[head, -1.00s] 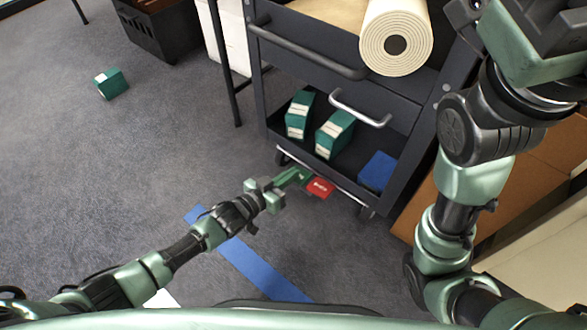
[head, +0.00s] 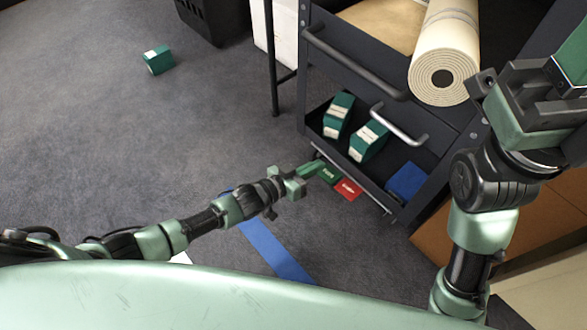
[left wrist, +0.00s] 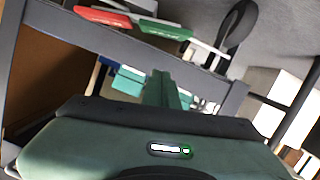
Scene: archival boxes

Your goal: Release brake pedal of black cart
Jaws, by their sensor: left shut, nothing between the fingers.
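The black cart (head: 316,75) stands at the right of the head view. Low on its near edge are a red pedal (head: 347,189) and a green pedal (head: 328,175), side by side. Both show upside down at the top of the left wrist view, red (left wrist: 103,17) and green (left wrist: 165,29). My left gripper (head: 312,168) is shut and empty, beside the green pedal; I cannot tell whether it touches. Its fingers (left wrist: 166,88) point toward the green pedal in the wrist view. My right gripper (head: 560,70) is raised at the upper right; its jaw opening is unclear.
The cart carries a cream roll (head: 446,50), green boxes (head: 368,139) and a blue box (head: 405,181). A green box (head: 158,60) lies on the floor. A black crate (head: 210,18) stands behind. Blue floor tape (head: 272,250) runs below my left arm.

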